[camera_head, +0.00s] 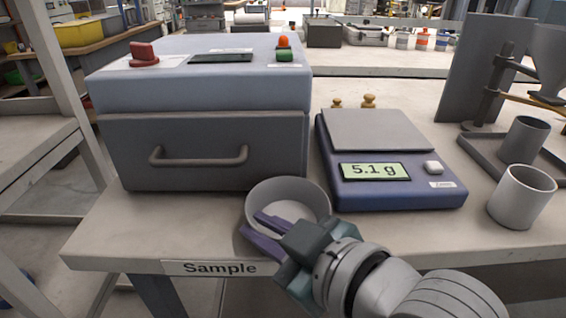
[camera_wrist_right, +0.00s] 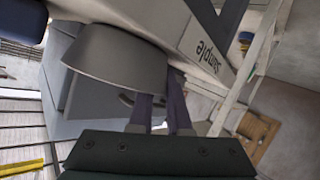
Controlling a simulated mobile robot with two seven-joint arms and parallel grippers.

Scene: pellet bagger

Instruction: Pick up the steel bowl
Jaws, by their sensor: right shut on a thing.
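The steel bowl (camera_head: 300,192) is a round grey bowl at the table's front edge, in front of the drawer unit, above the "Sample" label. My right gripper (camera_head: 262,226) reaches it from the lower right, and its purple fingers are shut on the near-left part of the bowl's wall. In the right wrist view the bowl (camera_wrist_right: 115,58) appears tilted because of the camera angle, with the fingers (camera_wrist_right: 160,100) at its rim. I cannot tell whether the bowl's base touches the table. My left gripper is not in view.
A grey-blue machine with a drawer (camera_head: 205,150) stands just behind the bowl. A scale (camera_head: 390,190) reading 5.1 g is to the right. A grey cup (camera_head: 521,198) stands farther right, near a tray with another cup (camera_head: 525,138). Two small brass weights (camera_head: 368,101) stand behind the scale.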

